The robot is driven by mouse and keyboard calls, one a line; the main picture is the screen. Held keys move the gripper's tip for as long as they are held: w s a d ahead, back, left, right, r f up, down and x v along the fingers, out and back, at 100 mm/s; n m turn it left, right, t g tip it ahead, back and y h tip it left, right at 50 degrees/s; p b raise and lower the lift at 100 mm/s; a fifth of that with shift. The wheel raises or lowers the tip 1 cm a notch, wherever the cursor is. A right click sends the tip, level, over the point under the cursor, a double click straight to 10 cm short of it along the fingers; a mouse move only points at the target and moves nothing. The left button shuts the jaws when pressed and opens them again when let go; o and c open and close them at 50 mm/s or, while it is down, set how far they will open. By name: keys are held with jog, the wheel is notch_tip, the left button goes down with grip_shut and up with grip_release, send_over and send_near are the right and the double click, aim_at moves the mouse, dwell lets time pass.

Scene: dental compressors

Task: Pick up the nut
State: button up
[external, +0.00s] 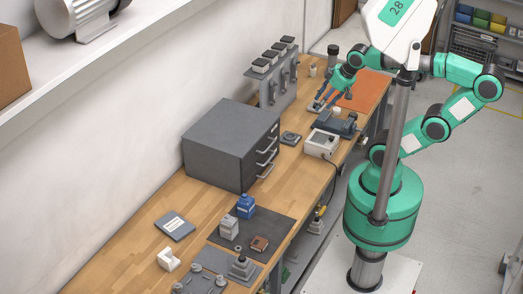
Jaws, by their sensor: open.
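My gripper (319,104) is at the far part of the wooden workbench (165,211), low over the top beside an orange mat (366,92). Its fingers point down and to the left and look apart. A small grey item (315,107) lies at or just under the fingertips. It is too small to tell whether it is the nut, or whether the fingers touch it. I cannot make out a nut for certain anywhere in this view.
A white box-shaped device (320,145) and a dark vise-like tool (338,122) stand close in front of my gripper. A grey rack (278,85) and a drawer cabinet (225,145) stand along the wall side. The near bench holds a dark mat (275,226) with small items.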

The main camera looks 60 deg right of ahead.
jog(key=w+a+f+n+g+y, duration=0.1)
jog(key=w+a+n+g, duration=0.1)
jog(key=w+a+n, duration=0.75)
jog(key=n+g+h+p, duration=0.1)
jog(key=n+g, duration=0.3)
jog(key=n, duration=1.6)
send_over(237, 249)
notch_tip(237, 249, down, 26)
jog(key=shift+f, duration=0.25)
jog(key=shift+f+b, duration=0.35)
jog(key=shift+f, duration=3.95)
